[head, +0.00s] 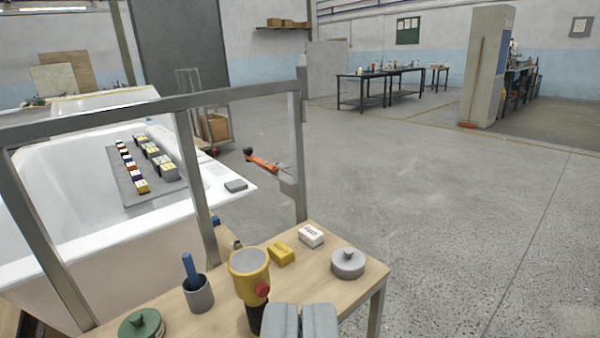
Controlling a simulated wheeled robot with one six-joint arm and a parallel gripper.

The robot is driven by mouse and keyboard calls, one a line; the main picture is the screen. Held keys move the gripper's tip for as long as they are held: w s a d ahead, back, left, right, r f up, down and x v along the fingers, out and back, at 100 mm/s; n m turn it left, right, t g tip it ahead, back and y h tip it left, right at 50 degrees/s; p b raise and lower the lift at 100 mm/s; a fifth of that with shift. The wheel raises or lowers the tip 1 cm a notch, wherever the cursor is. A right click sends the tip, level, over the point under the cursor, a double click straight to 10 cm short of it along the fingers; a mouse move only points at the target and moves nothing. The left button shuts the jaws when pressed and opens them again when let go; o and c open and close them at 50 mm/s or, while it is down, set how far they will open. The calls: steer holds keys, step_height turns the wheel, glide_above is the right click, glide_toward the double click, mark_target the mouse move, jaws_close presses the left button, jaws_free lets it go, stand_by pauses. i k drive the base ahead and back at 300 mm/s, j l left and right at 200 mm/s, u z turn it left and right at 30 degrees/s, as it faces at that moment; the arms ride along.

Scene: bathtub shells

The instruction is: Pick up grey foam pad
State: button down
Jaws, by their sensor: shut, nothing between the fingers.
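A small flat grey block (236,186), which looks like the grey foam pad, lies on the near right corner of the white bathtub shell's rim (215,205). It is small in the head view, and its texture cannot be told. My gripper (300,308) shows at the bottom middle, its two grey fingers together and empty. It is in front of the wooden bench, well apart from the grey block, which is farther off and up to the left.
A metal frame post (298,150) stands right of the tub. The floor at right is clear.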

mark_target(234, 186)
steer(key=i+l+z, duration=0.4)
steer(key=l, duration=0.15)
steer(key=i+l+z, duration=0.85)
steer(key=i+l, duration=0.1)
steer(key=i, duration=0.55)
steer(key=i+l+u, duration=0.1)
steer(key=i, duration=0.6)
steer(key=i+j+u, duration=0.15)
steer(key=i+u, duration=0.15)
steer(key=u, duration=0.15)
steer(key=i+u, duration=0.35)
steer(key=u, duration=0.15)
steer(key=i+u, duration=0.45)
steer(key=i+l+u, duration=0.2)
steer(key=u, duration=0.25)
steer(key=i+j+u, duration=0.15)
steer(key=u, duration=0.25)
steer(key=i+u, duration=0.75)
steer(key=i+j, duration=0.35)
steer(key=i, duration=0.2)
